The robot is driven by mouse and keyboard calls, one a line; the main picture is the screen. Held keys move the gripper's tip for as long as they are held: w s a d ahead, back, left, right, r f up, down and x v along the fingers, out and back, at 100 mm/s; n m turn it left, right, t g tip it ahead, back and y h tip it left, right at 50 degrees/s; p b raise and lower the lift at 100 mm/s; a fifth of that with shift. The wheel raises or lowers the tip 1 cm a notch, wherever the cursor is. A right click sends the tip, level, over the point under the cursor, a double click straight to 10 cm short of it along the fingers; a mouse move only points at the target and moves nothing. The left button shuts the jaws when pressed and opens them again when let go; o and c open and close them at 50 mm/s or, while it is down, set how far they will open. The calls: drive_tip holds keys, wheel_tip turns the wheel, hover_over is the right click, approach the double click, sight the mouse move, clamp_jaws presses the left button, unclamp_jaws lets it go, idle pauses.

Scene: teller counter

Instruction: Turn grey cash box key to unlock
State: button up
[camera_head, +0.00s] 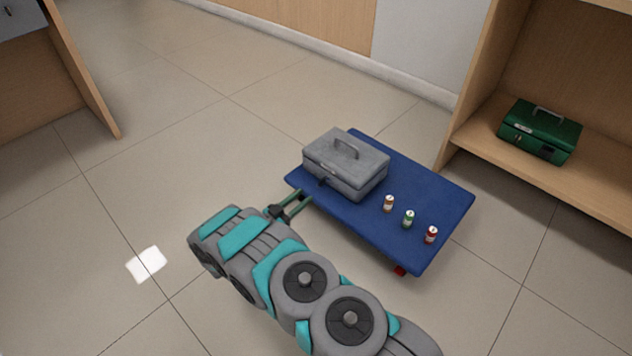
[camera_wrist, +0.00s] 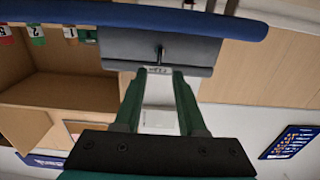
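The grey cash box (camera_head: 346,165) sits shut on a blue platform, its handle on the lid. Its small dark key (camera_head: 322,182) sticks out of the front face. In the wrist view, which looks upside down, the grey box (camera_wrist: 190,50) is at the top and the key (camera_wrist: 159,53) points toward me. My gripper (camera_head: 303,197) is at the platform's left edge, in front of the key and apart from it. In the wrist view my gripper's (camera_wrist: 159,73) two green fingers are spread with a gap between them. The key shows beyond the tips, in line with the gap.
A green cash box (camera_head: 540,130) stands on the wooden shelf (camera_head: 600,180) at right. A wooden desk (camera_head: 75,65) is at upper left.

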sight(323, 181)
drive_tip(key=b+x, duration=0.1)
drive_tip(key=x, duration=0.6)
drive_tip(key=shift+w+d, duration=0.25)
clamp_jaws()
idle(0.4)
